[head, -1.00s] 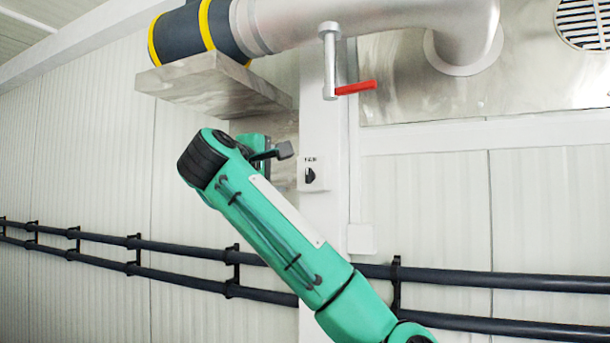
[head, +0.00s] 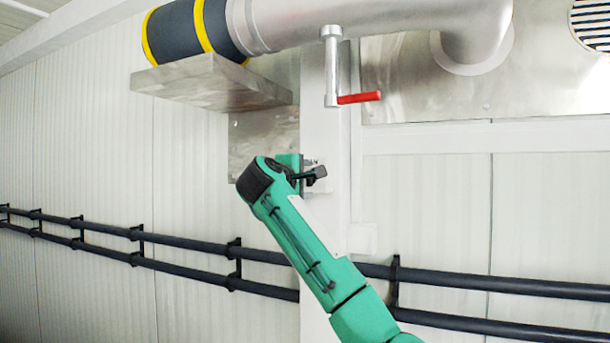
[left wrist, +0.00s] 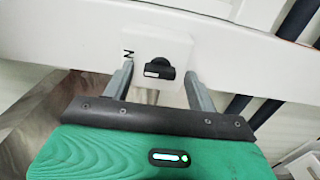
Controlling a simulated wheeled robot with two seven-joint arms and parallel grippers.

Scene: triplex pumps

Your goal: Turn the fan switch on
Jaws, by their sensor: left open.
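The fan switch (left wrist: 158,69) is a small black rotary knob on a white plate (left wrist: 165,42), mounted on a white post. In the left wrist view the knob sits between the two grey fingers of my left gripper (left wrist: 160,85), with a gap on both sides. The gripper is open and empty. In the head view my left gripper (head: 318,172) is at the post and covers most of the switch; only a bit of its plate (head: 310,162) shows. Whether a finger touches the knob cannot be told. My right gripper is not in view.
A red-handled lever (head: 358,98) hangs from the large pipe (head: 360,17) above the switch. A metal shelf (head: 210,82) juts out at upper left. Two dark pipes (head: 190,253) run along the wall below.

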